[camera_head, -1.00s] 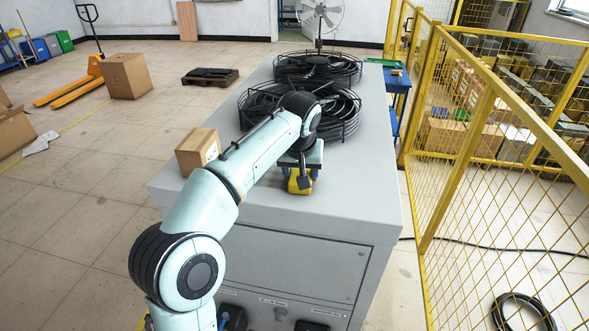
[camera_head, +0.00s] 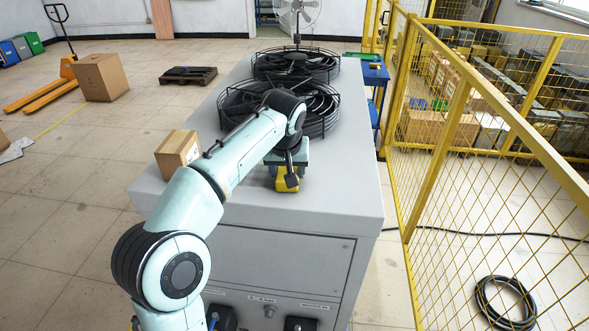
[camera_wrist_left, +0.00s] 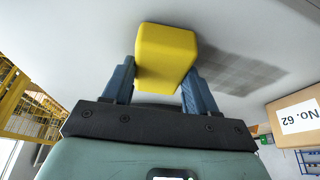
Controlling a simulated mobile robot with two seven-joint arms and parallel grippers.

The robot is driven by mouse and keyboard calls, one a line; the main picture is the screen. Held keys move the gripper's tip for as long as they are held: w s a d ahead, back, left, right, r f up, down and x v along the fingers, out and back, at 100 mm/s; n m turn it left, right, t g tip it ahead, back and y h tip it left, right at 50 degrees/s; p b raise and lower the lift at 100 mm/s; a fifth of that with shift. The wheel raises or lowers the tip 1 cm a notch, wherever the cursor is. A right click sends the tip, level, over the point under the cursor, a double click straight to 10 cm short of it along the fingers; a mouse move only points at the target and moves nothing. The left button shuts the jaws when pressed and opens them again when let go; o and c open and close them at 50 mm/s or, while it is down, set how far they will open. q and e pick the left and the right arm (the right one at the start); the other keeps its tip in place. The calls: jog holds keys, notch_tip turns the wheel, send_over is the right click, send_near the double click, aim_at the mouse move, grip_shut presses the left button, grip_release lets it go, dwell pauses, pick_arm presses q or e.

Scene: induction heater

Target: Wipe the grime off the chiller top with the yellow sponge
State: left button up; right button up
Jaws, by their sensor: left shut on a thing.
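The yellow sponge (camera_head: 288,182) is at the chiller top (camera_head: 335,190), between the fans and the front edge. My left gripper (camera_head: 287,170) is shut on it from above. In the left wrist view the sponge (camera_wrist_left: 165,55) sits between the two blue fingers (camera_wrist_left: 160,82). It is at or just over the grey surface; I cannot tell if it touches. A dark, blocky grey patch (camera_wrist_left: 242,72) lies beside it in that view; I cannot tell whether it is grime, shadow or both. In the head view no grime shows clearly. My right gripper is not in view.
A cardboard box (camera_head: 177,152) stands on the chiller top's left edge, close to my forearm. Two black caged fans (camera_head: 325,105) fill the rear of the top. Yellow mesh fencing (camera_head: 450,150) runs along the right. The top's front right is clear.

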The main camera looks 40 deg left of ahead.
pick_arm(q)
jog(key=shift+s+a, duration=0.6)
jog(key=shift+a, duration=0.4)
jog(key=shift+s+a, duration=0.6)
jog(key=shift+a, duration=0.35)
jog(key=shift+s+a+f, duration=0.1)
jog(key=shift+s+a, duration=0.4)
jog(key=shift+a, duration=0.3)
jog(key=shift+s+a+f, duration=0.1)
jog(key=shift+s+a, duration=0.4)
jog(key=shift+a, duration=0.3)
jog(key=shift+s+a+p, duration=0.2)
jog(key=shift+s+a, duration=0.25)
jog(key=shift+a, duration=0.3)
jog(key=shift+s+a+p, duration=0.15)
jog(key=shift+s+a, duration=0.3)
jog(key=shift+a, duration=0.25)
jog(key=shift+s+a+r, duration=0.15)
jog(key=shift+s+a, duration=0.4)
jog(key=shift+a, duration=0.2)
jog(key=shift+s+a+p, duration=0.25)
jog(key=shift+a+p, duration=0.1)
jog(key=shift+a, duration=0.35)
jog(key=shift+s+a, duration=0.45)
jog(key=shift+a, duration=0.3)
jog(key=shift+s+a, duration=0.45)
jog(key=shift+a, duration=0.3)
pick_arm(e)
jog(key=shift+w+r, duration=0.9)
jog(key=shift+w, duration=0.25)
